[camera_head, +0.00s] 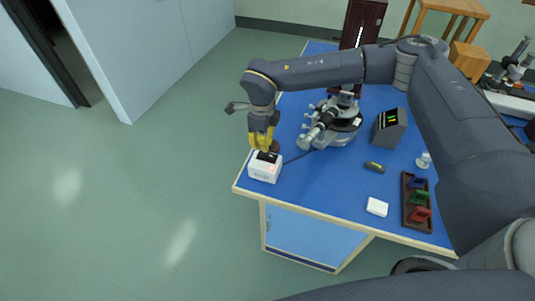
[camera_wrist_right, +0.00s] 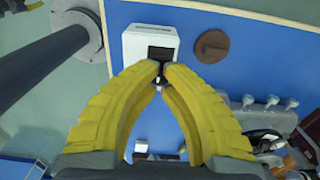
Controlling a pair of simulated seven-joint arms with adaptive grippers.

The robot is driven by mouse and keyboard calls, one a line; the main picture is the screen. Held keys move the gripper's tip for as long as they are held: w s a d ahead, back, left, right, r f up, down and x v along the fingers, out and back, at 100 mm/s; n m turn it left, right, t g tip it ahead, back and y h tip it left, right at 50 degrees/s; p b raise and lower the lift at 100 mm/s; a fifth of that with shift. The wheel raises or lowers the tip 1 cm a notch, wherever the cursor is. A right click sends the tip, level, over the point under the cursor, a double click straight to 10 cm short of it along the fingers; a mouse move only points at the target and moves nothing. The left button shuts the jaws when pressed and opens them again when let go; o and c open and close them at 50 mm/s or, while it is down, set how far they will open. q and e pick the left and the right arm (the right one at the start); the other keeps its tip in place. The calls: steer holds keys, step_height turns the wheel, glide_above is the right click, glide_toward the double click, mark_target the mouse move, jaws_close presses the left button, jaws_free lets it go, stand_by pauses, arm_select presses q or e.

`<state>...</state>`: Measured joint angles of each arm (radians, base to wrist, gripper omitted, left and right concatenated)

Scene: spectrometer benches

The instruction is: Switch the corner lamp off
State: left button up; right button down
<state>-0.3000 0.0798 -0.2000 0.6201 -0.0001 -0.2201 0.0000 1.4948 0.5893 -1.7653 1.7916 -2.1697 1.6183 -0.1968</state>
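A white box (camera_head: 265,168) with red lettering and a dark recessed part on top sits at the near left corner of the blue bench. It is the thing at the corner; I cannot tell whether any lamp is lit. My right gripper (camera_head: 264,149), with yellow fingers, points down at the box top. In the right wrist view the white box (camera_wrist_right: 150,42) and its black part (camera_wrist_right: 160,52) lie just beyond the fingertips (camera_wrist_right: 160,72). The fingertips are close together with nothing clearly held; contact with the box cannot be told.
A brown disc (camera_wrist_right: 212,46) lies beside the box. The spectrometer (camera_head: 333,122) stands behind it, with a dark grey display box (camera_head: 389,127) to its right. A white block (camera_head: 377,206) and a tray (camera_head: 404,215) of coloured pieces are at front right.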

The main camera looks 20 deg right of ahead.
mark_target(263, 153)
steer(key=shift+f, duration=2)
stand_by(1.6)
steer(key=shift+r, duration=3.55)
